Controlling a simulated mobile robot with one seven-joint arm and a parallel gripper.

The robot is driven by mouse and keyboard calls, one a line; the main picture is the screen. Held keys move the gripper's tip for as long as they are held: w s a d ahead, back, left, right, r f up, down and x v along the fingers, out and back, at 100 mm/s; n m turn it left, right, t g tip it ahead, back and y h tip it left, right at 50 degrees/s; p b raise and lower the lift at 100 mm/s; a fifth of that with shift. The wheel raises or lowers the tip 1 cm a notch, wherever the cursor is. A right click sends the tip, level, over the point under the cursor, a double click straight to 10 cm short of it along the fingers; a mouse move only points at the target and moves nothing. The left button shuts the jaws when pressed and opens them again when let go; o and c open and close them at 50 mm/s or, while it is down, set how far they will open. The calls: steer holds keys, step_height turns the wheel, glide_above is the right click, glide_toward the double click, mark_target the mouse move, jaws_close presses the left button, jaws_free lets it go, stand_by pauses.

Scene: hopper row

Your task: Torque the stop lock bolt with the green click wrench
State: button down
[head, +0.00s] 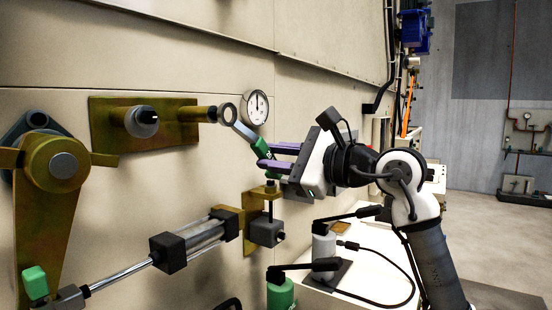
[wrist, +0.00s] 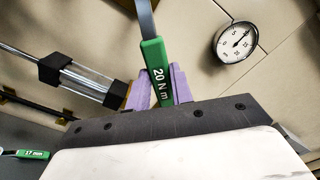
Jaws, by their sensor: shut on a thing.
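The green click wrench (head: 246,132) is held in my gripper (head: 274,158), whose purple fingers are shut on its green handle. In the wrist view the handle (wrist: 158,72) reads "20 N m" and stands between the purple fingers (wrist: 160,92). The wrench's grey shaft slants up and left to its ring head, close to the end of a brass cylinder on the wall plate (head: 178,137). I cannot tell whether ring and cylinder touch. A vertical brass bolt (head: 270,188) stands in a bracket below my gripper. No label shows which is the stop lock bolt.
A dial gauge (head: 257,107) is on the wall just right of the ring head. A cylinder (head: 205,238) with a rod runs below. A bench (head: 375,285) at lower right carries black-handled tools and a cable. A green "17 mm" tool (wrist: 25,154) shows in the wrist view.

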steer(key=shift+w+a, duration=0.15)
steer(key=shift+w+a, duration=0.25)
steer(key=shift+a, duration=0.1)
steer(key=shift+w+a, duration=0.15)
steer(key=shift+a, duration=0.05)
stand_by(1.5)
steer(key=shift+a, duration=0.15)
steer(key=shift+f+b, duration=0.1)
steer(key=shift+b, duration=0.2)
steer(key=s+f+m+b, duration=0.1)
steer(key=s+a+m+b, duration=0.1)
steer(key=m, duration=0.1)
steer(key=shift+a+f, duration=0.25)
steer(key=shift+f, duration=0.1)
stand_by(0.5)
